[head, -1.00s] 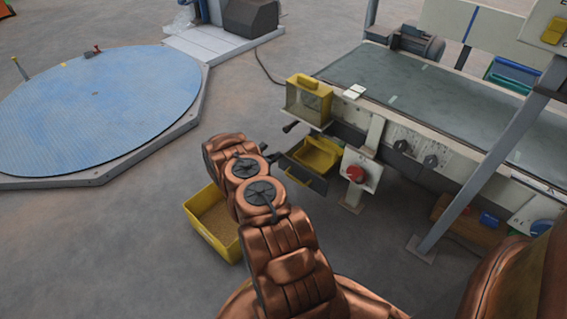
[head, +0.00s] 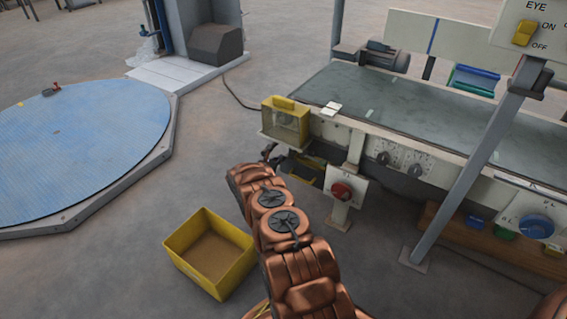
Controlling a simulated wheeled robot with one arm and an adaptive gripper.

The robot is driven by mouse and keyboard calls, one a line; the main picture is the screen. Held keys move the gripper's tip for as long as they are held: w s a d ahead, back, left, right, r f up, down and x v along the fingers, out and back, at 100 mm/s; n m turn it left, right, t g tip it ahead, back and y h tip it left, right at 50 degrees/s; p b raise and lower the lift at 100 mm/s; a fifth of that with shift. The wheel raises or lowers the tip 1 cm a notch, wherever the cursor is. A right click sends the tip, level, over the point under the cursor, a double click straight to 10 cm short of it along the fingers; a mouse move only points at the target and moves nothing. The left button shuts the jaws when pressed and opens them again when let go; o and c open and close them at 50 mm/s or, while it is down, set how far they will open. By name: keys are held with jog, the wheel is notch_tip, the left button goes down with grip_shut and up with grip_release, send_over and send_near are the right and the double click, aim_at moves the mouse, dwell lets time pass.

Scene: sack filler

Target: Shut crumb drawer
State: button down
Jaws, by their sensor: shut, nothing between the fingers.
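The crumb drawer, a yellow tray (head: 305,171) with a dark front, sits under the near left end of the conveyor. My copper-coloured arm covers much of it in the head view, so I cannot tell how far out it stands. My gripper (head: 270,153) is small and dark at the far end of the arm, close to the drawer's left side. It is shut and holds nothing. I cannot tell whether it touches the drawer.
The conveyor (head: 415,115) stands above the drawer, with a yellow clear-fronted box (head: 286,121) at its left end. A red button (head: 341,190) is right of the drawer. A yellow bin (head: 211,249) is left of my arm. A blue turntable (head: 85,145) lies far left.

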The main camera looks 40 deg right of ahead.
jog(key=shift+s+d+r, duration=0.1)
jog(key=shift+d, duration=0.15)
jog(key=f+p+v, duration=0.1)
jog(key=p+v, duration=0.4)
jog(key=v, duration=0.9)
jog(key=shift+a+f+p, duration=0.2)
jog(key=shift+a+p, duration=0.1)
jog(key=shift+a, duration=0.05)
